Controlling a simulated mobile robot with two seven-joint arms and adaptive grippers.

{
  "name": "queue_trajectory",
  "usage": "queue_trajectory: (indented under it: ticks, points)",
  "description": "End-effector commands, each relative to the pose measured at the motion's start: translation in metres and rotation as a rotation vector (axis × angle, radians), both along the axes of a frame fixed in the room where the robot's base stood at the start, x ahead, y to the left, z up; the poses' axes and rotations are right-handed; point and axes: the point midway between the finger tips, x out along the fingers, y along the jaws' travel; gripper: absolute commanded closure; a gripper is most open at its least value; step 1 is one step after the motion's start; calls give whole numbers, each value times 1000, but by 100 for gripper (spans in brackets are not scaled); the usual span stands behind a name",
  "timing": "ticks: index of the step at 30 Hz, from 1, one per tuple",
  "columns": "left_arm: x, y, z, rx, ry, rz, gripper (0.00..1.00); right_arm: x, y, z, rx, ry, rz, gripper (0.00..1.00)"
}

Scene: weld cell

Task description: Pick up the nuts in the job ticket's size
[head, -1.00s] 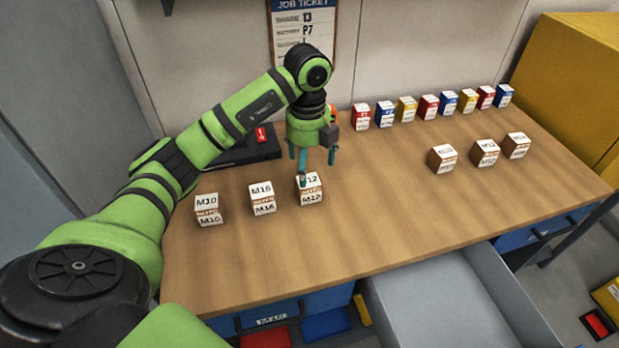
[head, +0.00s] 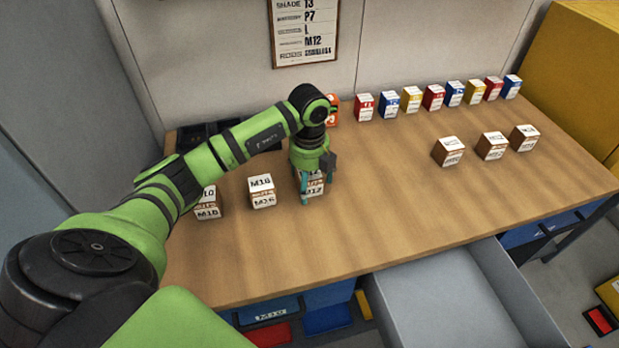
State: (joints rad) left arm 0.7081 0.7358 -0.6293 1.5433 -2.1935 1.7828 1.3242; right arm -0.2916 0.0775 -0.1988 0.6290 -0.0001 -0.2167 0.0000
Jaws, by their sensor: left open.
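The job ticket (head: 305,32) hangs on the back wall and one of its lines reads M12. Three white-topped brown nut boxes stand in a row on the left of the bench: an M10 box (head: 208,203), partly behind my arm, an M16 box (head: 262,192), and the M12 box (head: 315,189). My left gripper (head: 317,190) is open and pointing down at the M12 box, with its teal fingers at the box's sides. The gripper hides much of the box's top. I cannot tell whether the fingers touch it. My right gripper is out of view.
Several red, blue and yellow boxes (head: 433,97) line the bench's back. Three more brown boxes (head: 492,146) stand at the right. An orange item (head: 332,108) is behind my wrist. An open grey drawer (head: 440,300) juts out in front. The bench's middle (head: 385,190) is clear.

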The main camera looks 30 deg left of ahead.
Motion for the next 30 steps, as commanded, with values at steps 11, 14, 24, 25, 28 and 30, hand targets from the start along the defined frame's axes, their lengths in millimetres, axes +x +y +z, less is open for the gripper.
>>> queue_trajectory:
  ticks: [11,14,24,25,28,30]
  points:
    - [0,0,0,0,0,0,100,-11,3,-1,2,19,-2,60]
    - [1,0,1,0,-2,0,100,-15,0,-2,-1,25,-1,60]
    - [1,0,6,-2,-4,0,100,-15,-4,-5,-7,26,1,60]
    - [1,0,9,-1,-4,-1,100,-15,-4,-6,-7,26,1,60]
    - [2,0,20,0,-6,-1,100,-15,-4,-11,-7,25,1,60]
    - [2,1,31,-1,-9,0,100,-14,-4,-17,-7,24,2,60]
